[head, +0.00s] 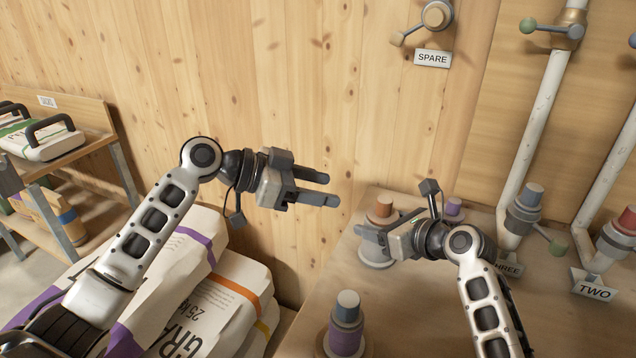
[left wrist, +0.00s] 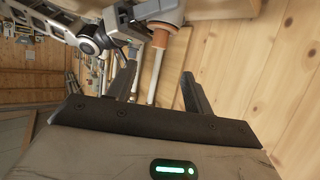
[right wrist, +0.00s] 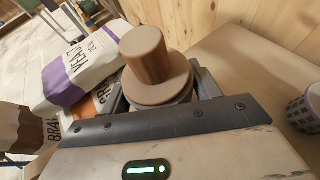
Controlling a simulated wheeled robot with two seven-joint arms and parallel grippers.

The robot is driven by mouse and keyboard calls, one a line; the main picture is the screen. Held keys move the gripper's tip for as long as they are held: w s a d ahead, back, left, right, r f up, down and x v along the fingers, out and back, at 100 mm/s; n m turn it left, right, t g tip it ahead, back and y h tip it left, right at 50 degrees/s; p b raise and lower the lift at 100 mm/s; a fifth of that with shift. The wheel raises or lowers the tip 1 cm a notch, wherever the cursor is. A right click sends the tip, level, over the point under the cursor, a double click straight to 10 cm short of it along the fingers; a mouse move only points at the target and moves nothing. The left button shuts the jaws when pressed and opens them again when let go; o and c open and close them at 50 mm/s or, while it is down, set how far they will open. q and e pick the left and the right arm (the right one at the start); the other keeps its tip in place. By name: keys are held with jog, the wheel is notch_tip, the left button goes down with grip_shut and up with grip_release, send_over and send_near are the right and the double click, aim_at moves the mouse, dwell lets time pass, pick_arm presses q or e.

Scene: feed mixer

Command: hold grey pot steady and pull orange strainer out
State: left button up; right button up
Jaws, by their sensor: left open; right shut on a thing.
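The grey pot (head: 375,254) stands on the tan worktop with the orange strainer (head: 384,208) seated in its top. My right gripper (head: 372,236) is shut on the pot. In the right wrist view, the strainer (right wrist: 147,52) has a brownish-orange knob above a wide disc, and the pot (right wrist: 160,102) is between the fingers, mostly hidden. My left gripper (head: 328,189) is open and empty, up and left of the strainer, apart from it. The left wrist view, which looks upside down, shows the orange strainer (left wrist: 161,38) beyond the open fingers.
A purple-banded pot (head: 346,325) stands at the worktop's front left, and a purple-topped one (head: 453,207) behind my right gripper. Pipes with valves (head: 528,200) stand at the right. Feed sacks (head: 225,300) are at lower left. The wooden wall is close behind.

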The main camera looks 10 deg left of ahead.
aim_at(378, 200)
pick_arm(q)
jog(key=x, duration=1.1)
jog(key=shift+d+f, duration=0.1)
jog(key=shift+d, duration=0.05)
grip_shut()
